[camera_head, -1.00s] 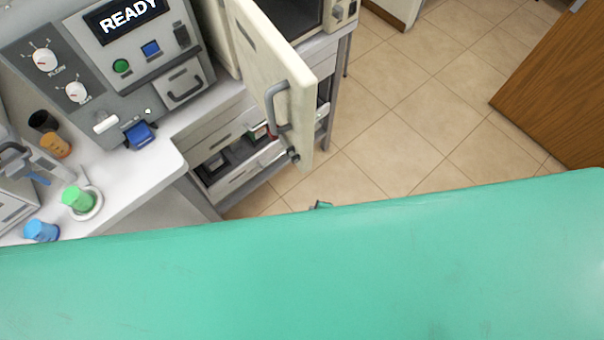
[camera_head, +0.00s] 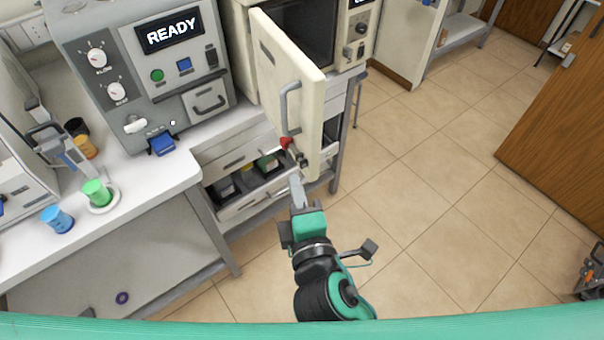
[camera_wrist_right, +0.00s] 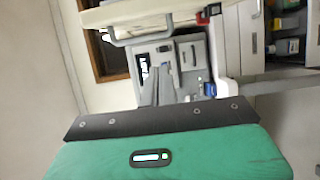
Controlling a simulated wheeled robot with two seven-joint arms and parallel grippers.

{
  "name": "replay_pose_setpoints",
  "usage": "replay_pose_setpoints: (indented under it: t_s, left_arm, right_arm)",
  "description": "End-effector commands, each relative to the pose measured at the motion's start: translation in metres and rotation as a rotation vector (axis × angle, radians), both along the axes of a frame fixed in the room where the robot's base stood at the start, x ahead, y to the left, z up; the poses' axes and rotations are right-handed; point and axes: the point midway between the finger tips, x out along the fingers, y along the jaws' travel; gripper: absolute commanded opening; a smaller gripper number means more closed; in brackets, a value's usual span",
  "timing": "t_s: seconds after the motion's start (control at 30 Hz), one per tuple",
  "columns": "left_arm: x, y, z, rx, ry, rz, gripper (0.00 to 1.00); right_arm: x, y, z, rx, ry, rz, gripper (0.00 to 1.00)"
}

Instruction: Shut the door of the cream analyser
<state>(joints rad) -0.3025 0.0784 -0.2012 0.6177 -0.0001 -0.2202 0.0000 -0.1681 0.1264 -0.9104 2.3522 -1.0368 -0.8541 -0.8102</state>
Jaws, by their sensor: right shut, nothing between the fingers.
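The cream analyser (camera_head: 345,60) stands on a bench at the top middle of the head view. Its dark chamber (camera_head: 306,28) is exposed. Its thick cream door (camera_head: 308,95) stands wide open toward me, with a grey bar handle (camera_head: 286,105). The door also shows at the top of the right wrist view (camera_wrist_right: 120,14), with its handle (camera_wrist_right: 150,38). My right gripper (camera_head: 297,182) is shut and empty, just below the door's lower end in the head view. Its closed fingers (camera_wrist_right: 155,88) point toward the handle; I cannot tell whether they touch the door. My left gripper is out of view.
A grey machine with a READY display (camera_head: 172,32) stands left of the analyser. Small red and dark parts (camera_head: 288,144) show at the door's lower edge. Green (camera_head: 97,192) and blue (camera_head: 57,218) cups stand on the white bench. Tiled floor (camera_head: 430,190) is free to the right.

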Motion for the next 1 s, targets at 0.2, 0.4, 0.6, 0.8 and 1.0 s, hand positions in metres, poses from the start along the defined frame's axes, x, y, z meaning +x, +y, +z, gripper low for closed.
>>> replay_pose_setpoints:
  t_s: [0.2, 0.4, 0.6, 0.8, 1.0]
  left_arm:
    - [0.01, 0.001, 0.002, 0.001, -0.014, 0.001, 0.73]
    - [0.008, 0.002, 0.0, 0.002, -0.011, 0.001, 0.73]
    - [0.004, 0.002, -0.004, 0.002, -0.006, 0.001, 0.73]
    - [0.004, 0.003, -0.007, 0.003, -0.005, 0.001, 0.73]
    - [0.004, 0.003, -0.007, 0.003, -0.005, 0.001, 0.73]
  right_arm:
    - [0.033, 0.007, 0.001, 0.0, -0.003, 0.0, 0.0]
    - [0.068, 0.014, 0.0, 0.0, -0.002, 0.0, 0.0]
    - [0.095, 0.01, -0.001, -0.002, 0.0, -0.001, 0.0]
    - [0.105, -0.011, -0.001, 0.0, 0.002, 0.001, 0.0]
    - [0.107, -0.017, -0.001, 0.001, 0.002, 0.002, 0.0]
